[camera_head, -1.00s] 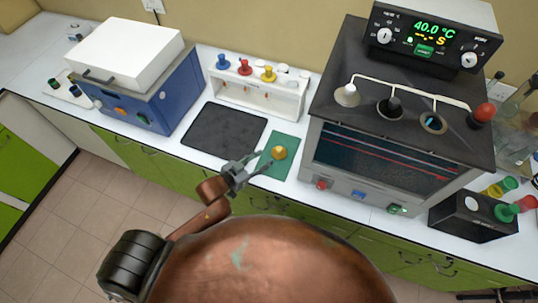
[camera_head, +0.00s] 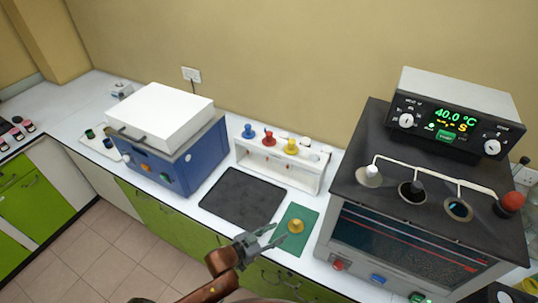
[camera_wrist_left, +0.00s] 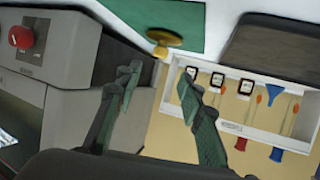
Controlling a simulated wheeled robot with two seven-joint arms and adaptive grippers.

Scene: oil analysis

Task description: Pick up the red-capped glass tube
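The red-capped glass tube (camera_head: 268,137) stands in the white rack (camera_head: 283,178) at the back of the counter, between a blue-capped (camera_head: 248,131) and a yellow-capped one (camera_head: 291,146). Its lower part is hard to make out. My left gripper (camera_head: 275,236) is open and empty in front of the rack, near the front edge of the green mat. The left wrist view shows its two fingers apart (camera_wrist_left: 160,95), with the rack (camera_wrist_left: 235,125) beyond and to the right. I cannot surely match the small caps there to the tube. My right gripper is not in view.
A yellow object (camera_head: 295,226) sits on the green mat (camera_head: 296,243), close to my left fingers. A dark mat (camera_head: 242,196) lies left of it. A blue machine with a white lid (camera_head: 168,115) stands left, and a dark heating unit (camera_head: 410,215) stands right.

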